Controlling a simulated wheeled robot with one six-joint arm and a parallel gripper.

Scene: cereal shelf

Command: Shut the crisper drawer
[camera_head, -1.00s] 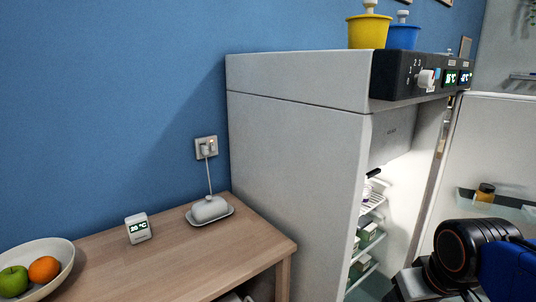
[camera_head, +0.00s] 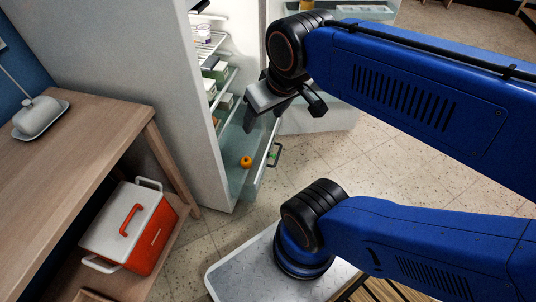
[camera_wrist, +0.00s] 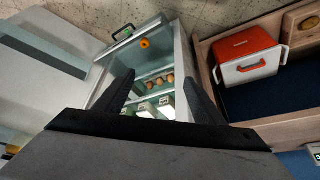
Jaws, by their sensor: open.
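The crisper drawer (camera_head: 259,172) is a pale, see-through bin low in the open fridge (camera_head: 180,105). It stands pulled out, with an orange fruit (camera_head: 246,162) inside and a dark handle (camera_head: 275,155) on its front. In the wrist view the drawer front (camera_wrist: 128,45), the handle (camera_wrist: 123,32) and the orange fruit (camera_wrist: 144,43) show beyond my fingers. My gripper (camera_head: 263,124) is open and empty, above the drawer in front of the fridge shelves. In the wrist view its fingers (camera_wrist: 164,70) stand apart, with no contact visible.
Fridge shelves (camera_head: 219,92) hold cartons; a row of brown eggs (camera_wrist: 160,80) shows in the wrist view. The open fridge door (camera_head: 325,118) is behind my arm. A wooden table (camera_head: 75,160) with a red-and-white cooler (camera_head: 128,228) below stands left. Speckled floor (camera_head: 370,155) is clear to the right.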

